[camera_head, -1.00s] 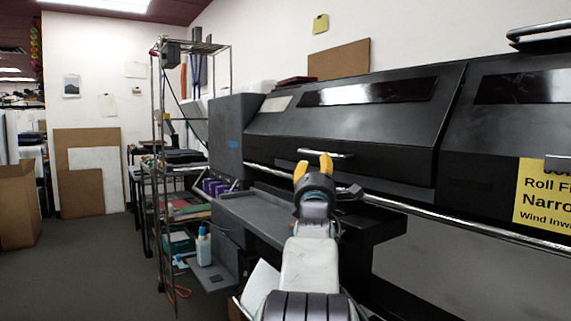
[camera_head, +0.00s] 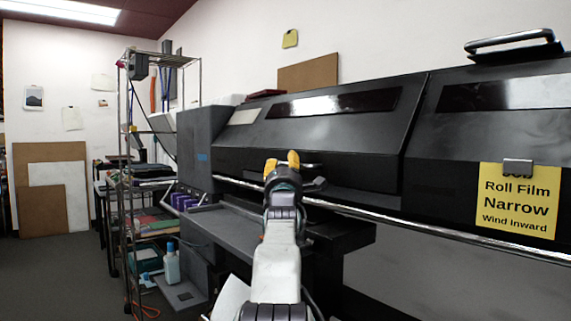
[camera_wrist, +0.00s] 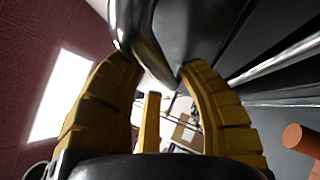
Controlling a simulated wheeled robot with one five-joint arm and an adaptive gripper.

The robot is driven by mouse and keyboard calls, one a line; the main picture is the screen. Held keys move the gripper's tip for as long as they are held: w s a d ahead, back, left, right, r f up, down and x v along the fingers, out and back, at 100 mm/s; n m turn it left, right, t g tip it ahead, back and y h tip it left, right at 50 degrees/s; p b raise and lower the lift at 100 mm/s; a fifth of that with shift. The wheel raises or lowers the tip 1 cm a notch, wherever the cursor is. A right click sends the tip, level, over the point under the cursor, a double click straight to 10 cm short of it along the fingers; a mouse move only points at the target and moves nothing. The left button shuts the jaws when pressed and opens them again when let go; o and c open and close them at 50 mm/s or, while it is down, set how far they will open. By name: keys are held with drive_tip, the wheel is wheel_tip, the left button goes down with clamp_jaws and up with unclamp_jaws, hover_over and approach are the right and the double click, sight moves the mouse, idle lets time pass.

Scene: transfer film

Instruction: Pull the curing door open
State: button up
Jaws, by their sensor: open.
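The large black machine has a wide sloped front door (camera_head: 340,135) with a dark window strip, and it looks closed. In the head view my gripper (camera_head: 281,160), with yellow fingers, is in front of the door's lower edge. It hides most of the door's handle (camera_head: 314,166). In the wrist view my gripper (camera_wrist: 160,66) has its yellow fingers spread apart. A dark glossy bar, apparently the handle (camera_wrist: 170,45), lies at the fingertips. I cannot tell whether the fingers touch it.
A silver rail (camera_head: 390,219) runs along the machine's front below the door. A yellow job sign (camera_head: 518,200) hangs at the right. A wire shelf rack (camera_head: 125,180) with bottles and trays stands at the left. Open floor (camera_head: 60,270) lies further left.

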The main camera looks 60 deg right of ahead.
drive_tip(key=shift+w+d+r, duration=0.2)
drive_tip(key=shift+d, duration=0.25)
drive_tip(key=shift+o, duration=0.2)
clamp_jaws()
drive_tip(key=shift+r, duration=0.1)
